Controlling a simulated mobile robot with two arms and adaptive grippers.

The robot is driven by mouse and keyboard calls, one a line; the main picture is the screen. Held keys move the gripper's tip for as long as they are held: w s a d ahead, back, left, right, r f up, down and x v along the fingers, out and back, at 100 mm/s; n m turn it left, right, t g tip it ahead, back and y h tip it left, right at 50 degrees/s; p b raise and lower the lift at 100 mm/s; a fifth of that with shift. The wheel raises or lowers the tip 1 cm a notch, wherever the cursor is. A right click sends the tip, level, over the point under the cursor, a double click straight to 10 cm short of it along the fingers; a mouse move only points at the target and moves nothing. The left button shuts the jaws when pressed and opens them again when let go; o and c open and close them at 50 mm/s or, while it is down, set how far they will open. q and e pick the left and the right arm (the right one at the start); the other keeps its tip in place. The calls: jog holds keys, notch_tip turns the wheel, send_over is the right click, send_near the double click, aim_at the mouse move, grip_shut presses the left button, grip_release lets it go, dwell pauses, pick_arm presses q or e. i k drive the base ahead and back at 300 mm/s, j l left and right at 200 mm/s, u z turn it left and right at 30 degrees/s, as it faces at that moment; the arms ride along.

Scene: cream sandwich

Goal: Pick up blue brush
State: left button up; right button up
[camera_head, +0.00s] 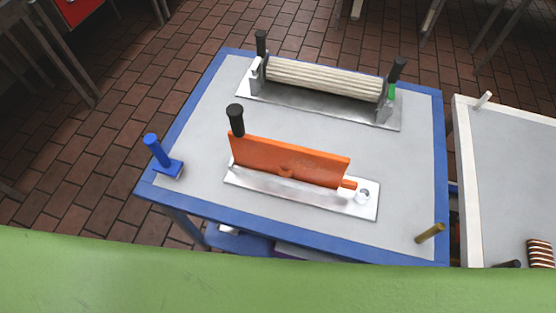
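A blue brush (160,155) stands upright at the left edge of the blue-rimmed grey table (203,126). Its round handle tilts up and to the left, and its flat blue base rests near the table's front left corner. Neither of my grippers shows in the head view.
An orange-bladed tool with a black handle (290,160) sits mid-table. A ridged roller on a metal base (325,78) stands behind it. A short brown-gold rod (430,233) is at front right. A white-rimmed table (510,160) adjoins on the right. A green surface (270,285) fills the foreground.

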aim_at(168, 166)
jog(key=k+u, duration=0.1)
jog(key=u, duration=1)
